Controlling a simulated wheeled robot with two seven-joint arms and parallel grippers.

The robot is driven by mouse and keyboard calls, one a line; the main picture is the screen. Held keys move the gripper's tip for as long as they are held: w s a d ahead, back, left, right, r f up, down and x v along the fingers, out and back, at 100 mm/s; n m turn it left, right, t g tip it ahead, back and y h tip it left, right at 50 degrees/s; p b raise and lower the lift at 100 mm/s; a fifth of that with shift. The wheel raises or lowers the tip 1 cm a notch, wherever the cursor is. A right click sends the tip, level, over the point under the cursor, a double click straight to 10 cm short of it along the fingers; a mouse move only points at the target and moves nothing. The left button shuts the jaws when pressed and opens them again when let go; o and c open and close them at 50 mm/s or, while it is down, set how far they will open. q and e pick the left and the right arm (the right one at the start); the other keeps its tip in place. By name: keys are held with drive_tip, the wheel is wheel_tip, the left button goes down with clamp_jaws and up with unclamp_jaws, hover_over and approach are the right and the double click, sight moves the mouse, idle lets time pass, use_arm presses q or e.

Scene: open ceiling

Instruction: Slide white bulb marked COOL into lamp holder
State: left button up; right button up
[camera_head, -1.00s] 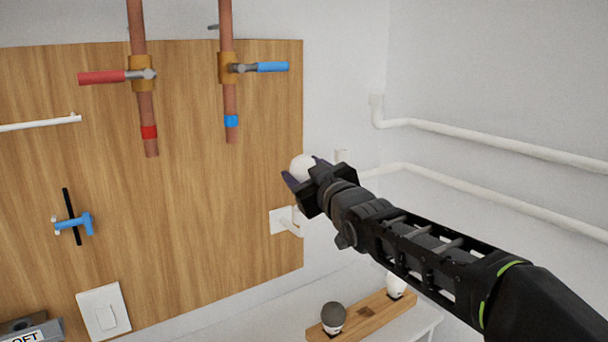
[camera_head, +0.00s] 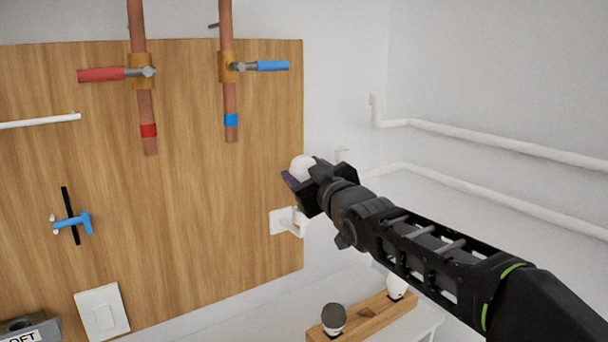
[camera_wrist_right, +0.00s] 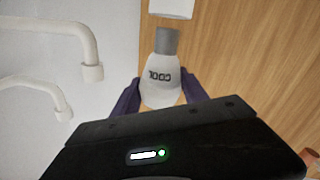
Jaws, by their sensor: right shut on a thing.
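My right gripper (camera_head: 302,181) is shut on the white bulb (camera_head: 303,166). In the right wrist view the bulb (camera_wrist_right: 162,80) sits between the two dark purple fingers (camera_wrist_right: 160,97), with its COOL marking showing and its grey base pointing up the picture. The white lamp holder (camera_wrist_right: 171,8) is just beyond the grey base, cut by the top edge, with a small gap between them. In the head view a white bracket (camera_head: 287,221), which looks like the lamp holder's mount, is on the wooden board below the gripper. My left gripper is not in view.
A wooden rack (camera_head: 365,318) below holds a grey-topped bulb (camera_head: 333,317) and a white bulb (camera_head: 397,287). White pipes (camera_head: 480,143) run along the right wall. Copper pipes with a red (camera_head: 102,75) and a blue lever (camera_head: 272,66) are on the board.

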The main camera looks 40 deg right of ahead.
drive_tip(key=shift+b, duration=0.3)
idle(0.8)
drive_tip(key=shift+f, duration=0.15)
drive_tip(key=shift+f+b, duration=0.25)
drive_tip(key=shift+b, duration=0.3)
drive_tip(key=shift+f+b, duration=1.35)
drive_tip(key=shift+b, duration=0.3)
drive_tip(key=o, duration=1.4)
drive_tip(key=shift+o, duration=0.2)
drive_tip(key=shift+s+a, duration=0.1)
drive_tip(key=shift+s, duration=0.25)
drive_tip(key=b+v, duration=0.2)
drive_tip(key=v, duration=0.5)
